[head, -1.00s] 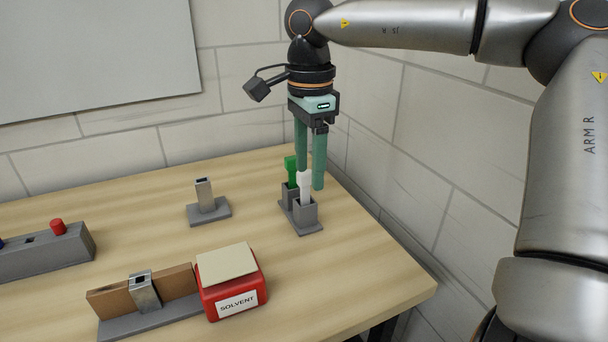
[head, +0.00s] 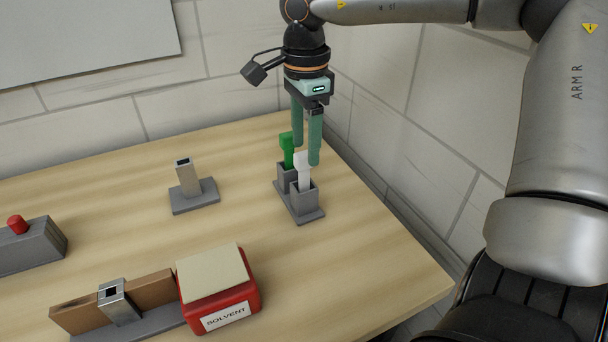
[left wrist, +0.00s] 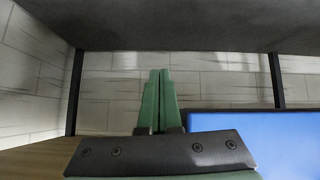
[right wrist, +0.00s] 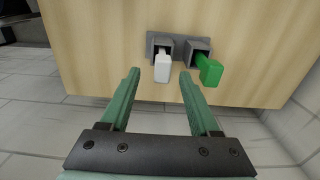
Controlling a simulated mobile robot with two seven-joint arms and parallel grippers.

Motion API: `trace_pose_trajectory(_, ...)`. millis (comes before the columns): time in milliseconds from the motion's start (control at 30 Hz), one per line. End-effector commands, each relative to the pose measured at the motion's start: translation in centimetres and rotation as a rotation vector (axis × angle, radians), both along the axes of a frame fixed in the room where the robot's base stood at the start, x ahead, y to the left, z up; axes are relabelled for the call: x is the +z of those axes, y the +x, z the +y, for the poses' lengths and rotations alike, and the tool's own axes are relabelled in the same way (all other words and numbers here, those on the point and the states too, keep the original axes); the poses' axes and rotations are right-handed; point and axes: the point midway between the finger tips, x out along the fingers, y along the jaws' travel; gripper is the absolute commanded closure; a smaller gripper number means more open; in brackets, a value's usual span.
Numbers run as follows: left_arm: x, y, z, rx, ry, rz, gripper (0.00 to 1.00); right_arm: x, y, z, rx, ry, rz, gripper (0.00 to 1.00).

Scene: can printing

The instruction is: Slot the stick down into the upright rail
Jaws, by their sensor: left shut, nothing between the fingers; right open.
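A white stick (head: 303,172) and a green stick (head: 287,150) stand in two grey sockets of one holder (head: 309,215). My right gripper (head: 306,155) is open above and close to the holder. In the right wrist view the white stick (right wrist: 162,68) shows between the fingertips (right wrist: 160,73) and the green stick (right wrist: 209,70) beyond the right one; contact cannot be told.
A red solvent box (head: 222,303) with a beige top stands near the table's front. Left of it a brown board (head: 80,312) carries a metal sleeve (head: 117,301). A grey box with a red button (head: 17,224) is at the left. A wall stands behind the holder.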

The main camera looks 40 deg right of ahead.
Motion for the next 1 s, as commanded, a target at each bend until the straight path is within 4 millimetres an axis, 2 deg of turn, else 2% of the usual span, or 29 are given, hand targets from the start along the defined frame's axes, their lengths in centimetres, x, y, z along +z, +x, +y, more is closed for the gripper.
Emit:
trace_pose_trajectory(33,0.0,0.0,-0.1,-0.002,-0.002,-0.001,1.0,-0.8,0.0,0.0,0.0,0.002,0.003,0.38)
trace_pose_trajectory(267,0.1,0.1,-0.2,-0.004,-0.003,-0.001,1.0,-2.5,0.0,0.0,0.0,0.002,0.003,0.38)
trace_pose_trajectory(500,0.1,0.2,-0.2,-0.004,-0.002,-0.003,1.0,-6.0,0.2,0.1,0.0,0.002,0.003,0.38)
trace_pose_trajectory(633,0.1,0.3,-0.2,-0.003,-0.002,-0.004,1.0,-6.8,0.3,0.1,0.0,0.001,0.0,0.38)
trace_pose_trajectory(833,0.1,0.3,-0.1,-0.003,0.0,-0.004,1.0,-6.8,0.3,0.0,0.0,0.001,-0.001,0.38)
trace_pose_trajectory(1000,0.1,0.3,-0.1,-0.002,0.0,-0.005,1.0,-6.7,0.3,0.0,0.0,0.001,-0.001,0.57)
